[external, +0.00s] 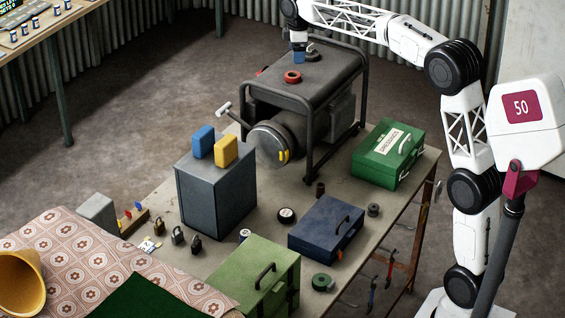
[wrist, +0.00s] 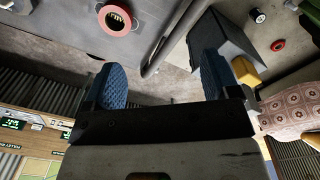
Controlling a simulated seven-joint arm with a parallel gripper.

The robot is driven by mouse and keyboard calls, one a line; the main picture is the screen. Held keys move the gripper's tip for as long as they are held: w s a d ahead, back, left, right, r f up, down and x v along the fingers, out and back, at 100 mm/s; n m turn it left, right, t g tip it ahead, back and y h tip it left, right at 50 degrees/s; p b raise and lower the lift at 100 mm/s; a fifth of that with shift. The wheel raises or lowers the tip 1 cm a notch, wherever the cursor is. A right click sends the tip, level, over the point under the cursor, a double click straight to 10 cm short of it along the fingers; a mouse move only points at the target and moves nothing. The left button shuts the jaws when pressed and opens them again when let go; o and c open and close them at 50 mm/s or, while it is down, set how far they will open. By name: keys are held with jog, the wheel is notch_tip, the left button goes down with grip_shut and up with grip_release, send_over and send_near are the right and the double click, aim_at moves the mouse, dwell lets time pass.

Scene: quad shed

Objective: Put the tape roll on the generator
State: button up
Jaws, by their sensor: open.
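A red ring that looks like the tape roll (external: 292,77) lies flat on the top of the dark grey generator (external: 335,75). A green roll (external: 322,282) lies on the table's front.
The generator's tubular frame (external: 364,90) rises around its top. A grey cabinet (external: 216,190) with blue and yellow blocks stands in front. A green first-aid-style case (external: 388,153), a blue toolbox (external: 325,228) and a green toolbox (external: 250,280) crowd the table (external: 185,178).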

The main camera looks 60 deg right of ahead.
jog(key=s+a+f+m+t, duration=0.1)
jog(key=s+a+f+m, duration=0.1)
jog(key=s+a, duration=0.9)
jog(key=s+a+f+m, duration=0.2)
jog(key=s+a, duration=0.4)
jog(key=s, duration=0.8)
jog(key=s+a+f+m, duration=0.1)
jog(key=s+a+f, duration=0.1)
jog(key=s+f, duration=0.3)
jog(key=s+a+f+m, duration=0.1)
jog(key=s+a+f, duration=0.2)
jog(key=s, duration=0.9)
jog(key=s+a+f+m+t, duration=0.1)
jog(key=s+a+f+m, duration=0.1)
jog(key=s+f, duration=0.4)
jog(key=s+a, duration=0.1)
jog(key=s, duration=0.2)
jog(key=shift+a+f, duration=0.2)
jog(key=shift+f, duration=0.2)
